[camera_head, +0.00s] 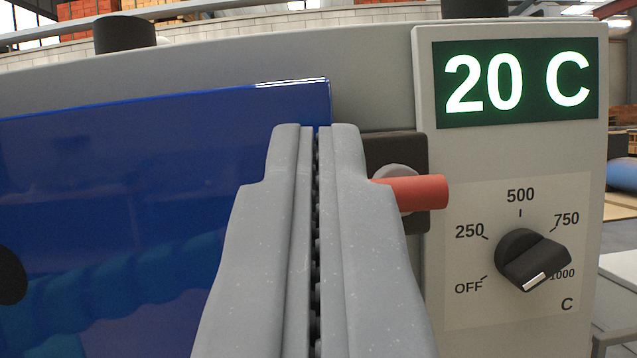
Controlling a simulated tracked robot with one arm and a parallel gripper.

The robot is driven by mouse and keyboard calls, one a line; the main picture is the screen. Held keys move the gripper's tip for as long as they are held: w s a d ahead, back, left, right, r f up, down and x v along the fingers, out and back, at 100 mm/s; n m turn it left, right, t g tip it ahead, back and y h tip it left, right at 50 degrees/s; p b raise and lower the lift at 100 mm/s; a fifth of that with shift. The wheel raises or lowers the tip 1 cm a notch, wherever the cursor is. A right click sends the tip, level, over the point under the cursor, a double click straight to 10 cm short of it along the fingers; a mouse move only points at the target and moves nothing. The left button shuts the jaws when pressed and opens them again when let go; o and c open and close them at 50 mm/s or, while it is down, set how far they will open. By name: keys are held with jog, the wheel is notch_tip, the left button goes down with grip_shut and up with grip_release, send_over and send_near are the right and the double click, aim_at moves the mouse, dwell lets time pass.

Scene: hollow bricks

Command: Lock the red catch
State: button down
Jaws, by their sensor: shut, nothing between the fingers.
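The red catch (418,192) sticks out to the right, roughly level, from a round grey pivot on a dark mounting plate (390,150). The plate sits on the grey housing, just right of the blue door's edge. The blue door (150,190) is glossy and fills the left of the view. My gripper (316,128) is shut and empty, pointing up in the picture in front of the door's right edge. Its right finger hides the left part of the plate and perhaps the catch's inner end. I cannot tell whether finger and catch touch.
A control panel (505,165) right of the catch has a green display (516,83) reading 20 C. Below is a black dial (532,259) with marks from OFF to 1000, its white mark near 1000. A black round part (8,275) shows at the left edge.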

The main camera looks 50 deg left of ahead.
jog(key=v, duration=0.4)
jog(key=shift+d, duration=0.1)
